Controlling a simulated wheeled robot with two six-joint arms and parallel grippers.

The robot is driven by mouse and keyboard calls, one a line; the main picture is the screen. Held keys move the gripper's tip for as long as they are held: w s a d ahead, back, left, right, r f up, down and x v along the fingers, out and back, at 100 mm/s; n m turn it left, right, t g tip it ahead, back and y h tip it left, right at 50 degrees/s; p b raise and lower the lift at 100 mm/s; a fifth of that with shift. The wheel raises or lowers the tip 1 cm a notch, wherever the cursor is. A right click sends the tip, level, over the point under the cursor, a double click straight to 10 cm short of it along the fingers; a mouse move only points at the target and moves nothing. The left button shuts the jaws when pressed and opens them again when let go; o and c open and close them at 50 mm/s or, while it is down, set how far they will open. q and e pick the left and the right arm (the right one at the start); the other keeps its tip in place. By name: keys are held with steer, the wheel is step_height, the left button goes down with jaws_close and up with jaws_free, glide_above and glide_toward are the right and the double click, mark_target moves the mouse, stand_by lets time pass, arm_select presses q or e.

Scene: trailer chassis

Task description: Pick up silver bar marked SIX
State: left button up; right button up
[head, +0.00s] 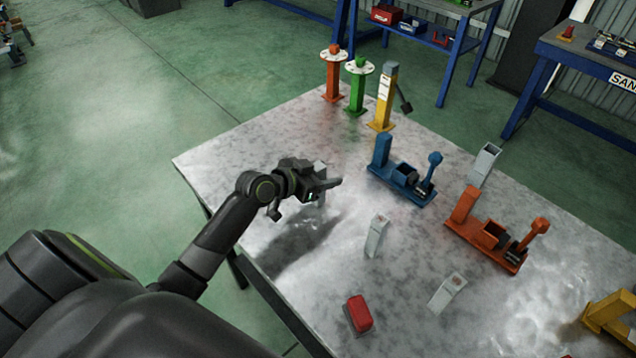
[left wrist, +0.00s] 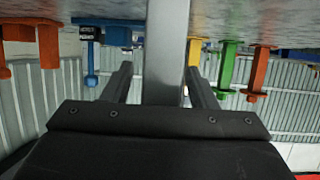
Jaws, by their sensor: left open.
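My left gripper (head: 316,190) is open above the left part of the metal table. A silver bar (head: 320,170) stands upright at its fingers, partly hidden by them. In the left wrist view the silver bar (left wrist: 166,50) lies between the two open fingers (left wrist: 160,80), with a gap on the left and the right finger close to its edge. Other silver bars stand at the table's middle (head: 376,238) and far right side (head: 485,164), and one looks tilted near the front (head: 447,293). I cannot read the word SIX on any bar. My right gripper is not in view.
On the table (head: 230,150) are a blue lever fixture (head: 400,180), an orange one (head: 495,240), a red block (head: 358,314), and orange (head: 333,75), green (head: 357,88) and yellow (head: 384,100) posts at the back. The table's left corner is clear.

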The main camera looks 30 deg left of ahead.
arm_select(q)
steer(key=shift+c, duration=0.4)
steer(key=c, duration=1.1)
steer(key=shift+o, duration=0.2)
